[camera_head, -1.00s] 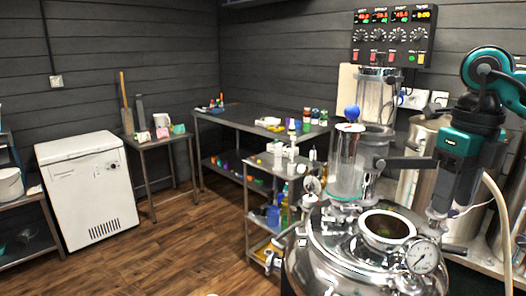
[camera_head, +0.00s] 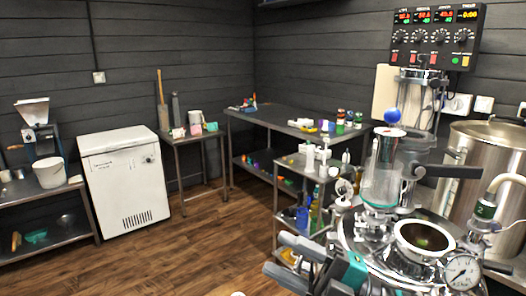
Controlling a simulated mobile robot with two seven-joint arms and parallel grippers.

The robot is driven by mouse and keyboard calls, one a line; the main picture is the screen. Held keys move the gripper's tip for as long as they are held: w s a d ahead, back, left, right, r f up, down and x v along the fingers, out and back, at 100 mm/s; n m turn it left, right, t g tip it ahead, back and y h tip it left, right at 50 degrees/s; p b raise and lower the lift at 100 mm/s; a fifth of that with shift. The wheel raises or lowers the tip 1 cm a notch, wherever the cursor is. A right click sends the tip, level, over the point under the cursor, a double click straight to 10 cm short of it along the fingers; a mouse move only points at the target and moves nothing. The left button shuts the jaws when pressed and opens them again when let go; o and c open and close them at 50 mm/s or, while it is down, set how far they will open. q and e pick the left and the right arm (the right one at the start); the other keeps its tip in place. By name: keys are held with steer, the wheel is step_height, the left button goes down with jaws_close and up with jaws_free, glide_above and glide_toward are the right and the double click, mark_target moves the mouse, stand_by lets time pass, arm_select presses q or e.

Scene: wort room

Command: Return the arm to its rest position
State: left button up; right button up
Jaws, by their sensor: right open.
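My right gripper (camera_head: 276,254) is at the bottom centre of the head view, with dark fingers pointing left. Its jaws are apart and I see nothing between them. It shows in front of the left side of the shiny steel kettle (camera_head: 385,262) and low in front of the small cart. I cannot tell whether it touches either. A teal part of my right arm (camera_head: 355,272) shows just behind the fingers. The rest of that arm runs out of the picture at the bottom. My left gripper is not in view.
The kettle carries a glass cylinder (camera_head: 383,180), an open port (camera_head: 424,238) and a pressure gauge (camera_head: 462,271). A small cart (camera_head: 289,183) with bottles stands behind the gripper. A white cabinet (camera_head: 124,180) stands at left. The wooden floor (camera_head: 200,240) between is clear.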

steer(key=d+f+m+t+h, duration=0.4)
steer(key=f+m+t+h, duration=0.15)
steer(key=f+m, duration=0.35)
steer(key=d+f+m+t+h, duration=0.45)
steer(key=f+m+h, duration=0.2)
steer(key=m, duration=0.35)
steer(key=s+d+f+m+g+h, duration=0.2)
steer(key=s+f+m+h, duration=0.1)
steer(key=s+f, duration=0.3)
steer(key=s+d+f+m+g+h, duration=0.3)
steer(key=s+f, duration=0.3)
steer(key=f, duration=0.4)
steer(key=shift+s+d+f+m+g+h, duration=0.15)
steer(key=shift+m+g+h, duration=0.15)
steer(key=shift+m+h, duration=0.3)
steer(key=shift+c, duration=0.5)
steer(key=shift+d, duration=0.1)
